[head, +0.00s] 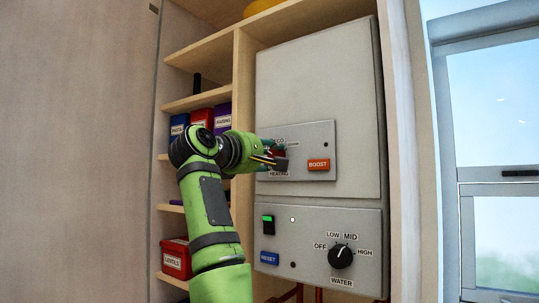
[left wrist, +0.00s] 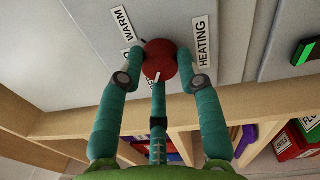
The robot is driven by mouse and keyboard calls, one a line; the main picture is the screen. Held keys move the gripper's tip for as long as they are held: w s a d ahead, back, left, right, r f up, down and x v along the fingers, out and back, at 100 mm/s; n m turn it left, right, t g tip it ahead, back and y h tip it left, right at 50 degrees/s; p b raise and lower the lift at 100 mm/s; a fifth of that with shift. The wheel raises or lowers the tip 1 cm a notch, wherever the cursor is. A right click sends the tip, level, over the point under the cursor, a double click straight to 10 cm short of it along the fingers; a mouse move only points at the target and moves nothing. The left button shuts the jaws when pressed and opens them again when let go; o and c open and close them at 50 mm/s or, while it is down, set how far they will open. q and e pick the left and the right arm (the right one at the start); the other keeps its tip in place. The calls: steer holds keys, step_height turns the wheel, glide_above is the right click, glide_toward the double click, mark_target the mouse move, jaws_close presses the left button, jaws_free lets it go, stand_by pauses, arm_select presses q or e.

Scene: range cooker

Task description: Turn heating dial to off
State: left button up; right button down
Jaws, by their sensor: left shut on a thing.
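The heating dial is a round red knob (left wrist: 160,56) on the upper panel of the grey boiler, seen between my fingers in the left wrist view. In the head view it is mostly hidden behind my left gripper (head: 272,156). My left gripper (left wrist: 158,72) is shut on the dial, with its teal fingers around the knob. A white mark on the knob is at its lower edge in the wrist view. The HEATING label (left wrist: 202,42) and the WARM label (left wrist: 121,18) are readable there; other labels are partly covered by fingers. My right gripper is not in view.
Below are a black WATER dial (head: 340,257), a green-lit switch (head: 268,224) and a blue RESET button (head: 269,258). Shelves with tins, including a red one (head: 176,259), stand left; a window is right.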

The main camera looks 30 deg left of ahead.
arm_select(q)
steer(key=shift+s+a+r, duration=0.1)
steer(key=shift+r, duration=0.05)
steer(key=o, duration=1.1)
steer(key=shift+o, duration=0.2)
steer(key=s+a, duration=0.1)
steer(key=s, duration=1)
steer(key=shift+s+a+f, duration=0.25)
steer(key=shift+s+f, duration=0.15)
